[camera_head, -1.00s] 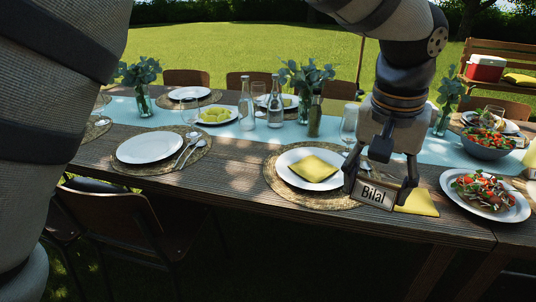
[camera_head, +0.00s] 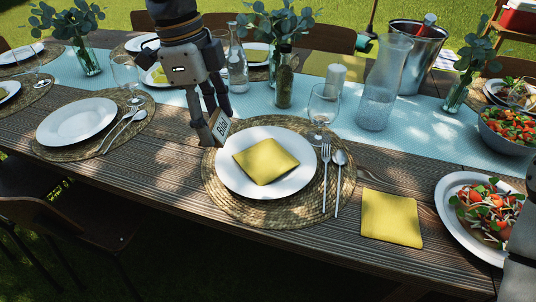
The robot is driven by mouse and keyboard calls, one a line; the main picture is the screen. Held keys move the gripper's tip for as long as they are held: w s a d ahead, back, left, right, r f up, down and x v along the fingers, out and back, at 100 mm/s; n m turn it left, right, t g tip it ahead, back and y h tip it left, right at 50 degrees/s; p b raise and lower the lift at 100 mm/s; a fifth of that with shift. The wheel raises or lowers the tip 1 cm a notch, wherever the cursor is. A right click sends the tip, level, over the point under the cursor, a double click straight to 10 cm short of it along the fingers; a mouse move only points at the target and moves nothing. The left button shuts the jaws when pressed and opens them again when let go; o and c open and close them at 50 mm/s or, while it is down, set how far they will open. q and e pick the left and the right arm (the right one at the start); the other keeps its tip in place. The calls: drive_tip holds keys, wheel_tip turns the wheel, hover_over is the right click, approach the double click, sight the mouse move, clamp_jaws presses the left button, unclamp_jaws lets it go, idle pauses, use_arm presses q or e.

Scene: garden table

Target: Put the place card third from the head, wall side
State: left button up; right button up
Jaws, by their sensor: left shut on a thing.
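My left gripper (camera_head: 211,138) reaches down from the top and is shut on the place card (camera_head: 221,125), a small light card with a dark edge lettered "Bilal". The card is tilted, at the upper left of a white plate (camera_head: 285,188) with a folded yellow napkin (camera_head: 266,161). It overlaps the edge of the woven mat (camera_head: 217,202) in the picture; I cannot tell whether it touches anything below. My right gripper is not in view.
A fork (camera_head: 326,176) and spoon (camera_head: 338,182) lie right of the plate, with a wine glass (camera_head: 323,105) behind. Another setting's plate (camera_head: 76,122) is at left. A yellow napkin (camera_head: 391,218) and salad platter (camera_head: 447,212) are at right. Bare wood (camera_head: 165,170) shows between the mats.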

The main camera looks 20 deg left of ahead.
use_arm(q)
drive_tip(key=shift+s+a+f+m, duration=0.15)
drive_tip(key=shift+s+a+m, duration=0.35)
drive_tip(key=shift+s+m, duration=0.2)
drive_tip(key=shift+s+a+f+m, duration=0.1)
drive_tip(key=shift+f+m, duration=0.15)
drive_tip(key=shift+m, duration=0.05)
drive_tip(key=b, duration=0.3)
hover_over(268, 158)
drive_tip(key=a, duration=0.1)
drive_tip(key=f, duration=0.9)
drive_tip(key=shift+s, duration=0.4)
drive_tip(key=shift+w+d+f, duration=0.15)
drive_tip(key=shift+w+f, duration=0.05)
drive_tip(key=shift+f, duration=0.1)
drive_tip(key=shift+w+d+f, duration=0.1)
drive_tip(key=shift+w+f, duration=0.05)
drive_tip(key=shift+f, duration=1.4)
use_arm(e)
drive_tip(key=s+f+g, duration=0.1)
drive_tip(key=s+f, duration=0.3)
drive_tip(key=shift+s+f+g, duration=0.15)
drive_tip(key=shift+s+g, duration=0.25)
use_arm(q)
drive_tip(key=shift+f, duration=0.15)
drive_tip(key=o, duration=1.1)
drive_tip(key=shift+c, duration=0.2)
